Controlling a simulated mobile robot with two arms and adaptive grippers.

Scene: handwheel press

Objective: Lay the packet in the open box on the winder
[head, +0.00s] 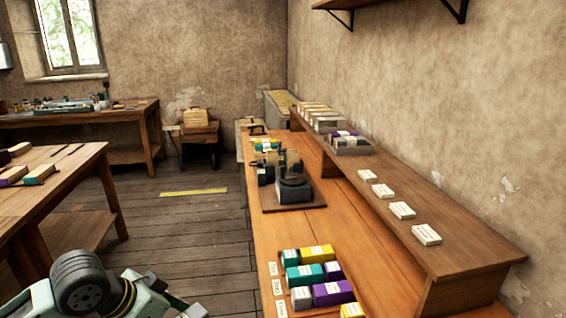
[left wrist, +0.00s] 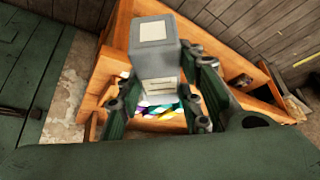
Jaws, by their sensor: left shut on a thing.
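In the left wrist view my left gripper (left wrist: 158,98) is shut on a grey packet (left wrist: 155,48) with pale labels. Its fingers lie on either side of the packet, and the packet is held above a wooden bin holding several coloured packets. In the head view only part of my left arm shows at the lower left; the gripper and packet are out of that picture. A dark machine (head: 293,192), perhaps the winder, stands on a wooden base on the long bench. I cannot make out an open box on it. My right gripper is in neither view.
The long bench (head: 375,283) carries several coloured packets near its front and more at the back. A raised shelf (head: 455,252) along the wall holds small white boxes. A worktable (head: 50,195) stands at the left, with open floor between.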

